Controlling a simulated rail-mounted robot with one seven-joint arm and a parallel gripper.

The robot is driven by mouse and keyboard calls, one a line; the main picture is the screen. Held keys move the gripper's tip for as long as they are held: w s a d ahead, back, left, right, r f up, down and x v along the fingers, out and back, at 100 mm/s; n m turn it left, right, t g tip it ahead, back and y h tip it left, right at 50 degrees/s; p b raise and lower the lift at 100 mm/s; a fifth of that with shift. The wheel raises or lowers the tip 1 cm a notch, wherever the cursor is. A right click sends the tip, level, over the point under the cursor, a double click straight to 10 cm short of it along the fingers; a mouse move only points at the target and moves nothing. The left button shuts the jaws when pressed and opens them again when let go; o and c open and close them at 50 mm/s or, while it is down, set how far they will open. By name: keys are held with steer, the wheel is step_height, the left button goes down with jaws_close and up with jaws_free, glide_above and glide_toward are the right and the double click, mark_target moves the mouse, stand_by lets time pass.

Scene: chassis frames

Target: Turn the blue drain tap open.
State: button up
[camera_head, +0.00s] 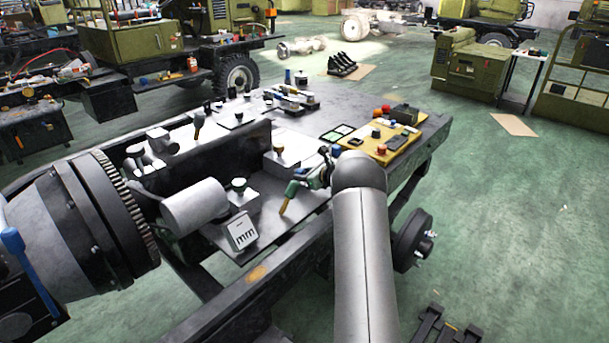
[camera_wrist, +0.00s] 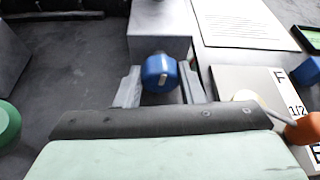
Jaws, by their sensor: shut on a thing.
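The blue drain tap (camera_wrist: 160,73) shows in the wrist view as a round blue knob with a pale mark on its face, in front of a grey block (camera_wrist: 158,45). The mark stands nearly upright in the picture, tilted slightly. My gripper (camera_wrist: 160,84) has one grey finger on each side of the knob and is shut on it. The knob's underside is hidden by the gripper body. In the head view my arm reaches over the near side of the chassis frame (camera_head: 268,268), and its wrist hides most of the grip.
In the wrist view, an orange-ended handle (camera_wrist: 300,129) and a marked plate (camera_wrist: 250,80) with another blue knob (camera_wrist: 310,70) lie close on the right. A green round knob (camera_wrist: 8,125) is at left. In the head view, a yellow board (camera_head: 375,148) with several knobs lies beyond.

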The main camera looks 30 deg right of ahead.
steer(key=shift+f+n+b, duration=0.3)
steer(key=shift+b, duration=0.9)
steer(key=shift+r+b, duration=0.25)
steer(key=shift+b, duration=0.15)
steer(key=shift+h, duration=0.4)
steer(key=o, duration=1)
steer(key=shift+s, duration=0.1)
steer(key=v, duration=1.7)
steer(key=shift+s, duration=0.2)
steer(key=shift+d+f, duration=0.1)
